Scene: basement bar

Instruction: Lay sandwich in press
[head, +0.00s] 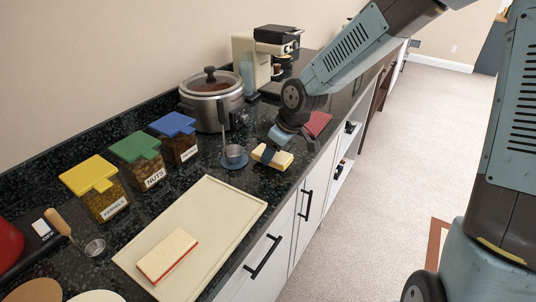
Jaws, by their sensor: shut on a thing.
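A sandwich-like rectangular block (168,255), pale on top with a red layer along its lower edge, lies flat on a cream cutting board (228,203). My gripper (270,156) is farther along the counter, beyond the board. It is shut on a pale yellow block (284,160), at or just above the counter near its front edge. I cannot tell whether this block is a second sandwich or a sponge. A red rounded appliance (8,245), cut off at the left edge, may be the press; its inside is hidden.
Jars with yellow (90,174), green (135,147) and blue (172,124) lids stand along the wall. Floor right of the cabinets is open.

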